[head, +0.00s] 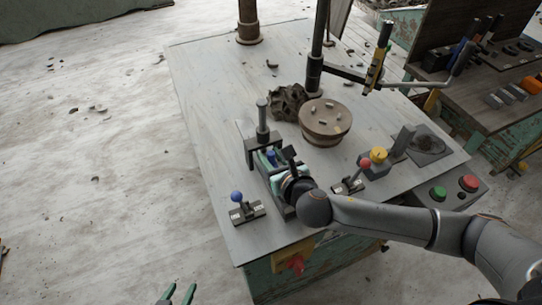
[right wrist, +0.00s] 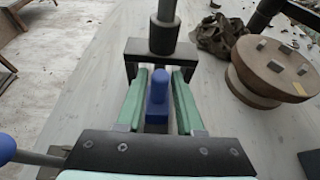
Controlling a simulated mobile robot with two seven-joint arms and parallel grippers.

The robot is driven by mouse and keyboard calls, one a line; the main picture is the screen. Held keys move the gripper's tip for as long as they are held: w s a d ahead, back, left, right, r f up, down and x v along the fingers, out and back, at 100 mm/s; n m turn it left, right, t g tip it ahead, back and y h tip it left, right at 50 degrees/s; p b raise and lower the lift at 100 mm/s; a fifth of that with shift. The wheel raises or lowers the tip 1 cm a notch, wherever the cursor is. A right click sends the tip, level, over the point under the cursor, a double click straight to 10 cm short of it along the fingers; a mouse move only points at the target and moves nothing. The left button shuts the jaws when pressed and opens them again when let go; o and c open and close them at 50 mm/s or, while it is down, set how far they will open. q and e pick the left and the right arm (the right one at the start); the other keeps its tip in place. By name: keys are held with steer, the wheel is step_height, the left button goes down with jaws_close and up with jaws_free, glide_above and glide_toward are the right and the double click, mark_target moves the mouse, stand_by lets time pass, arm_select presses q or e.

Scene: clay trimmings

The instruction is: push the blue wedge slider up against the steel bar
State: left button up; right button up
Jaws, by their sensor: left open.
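The blue wedge slider (right wrist: 157,97) stands between the two green fingers of my right gripper (right wrist: 160,80) in the right wrist view. Narrow gaps show beside it, so the gripper looks open around it. In the head view, the slider's blue top (head: 271,155) shows just beyond my right gripper (head: 277,170), whose wrist hides much of the fixture. The dark steel bar (right wrist: 136,50) crosses just behind the slider, under a grey post; it also shows in the head view (head: 252,147). Whether slider and bar touch, I cannot tell. My left gripper (head: 178,293) is open and empty at the bottom edge.
A blue-knobbed lever (head: 236,198) stands left of the fixture. A red-knobbed lever (head: 364,165) and a yellow knob (head: 379,155) stand right. The table's left part is mostly clear.

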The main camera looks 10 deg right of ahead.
jaws_close()
stand_by(1.4)
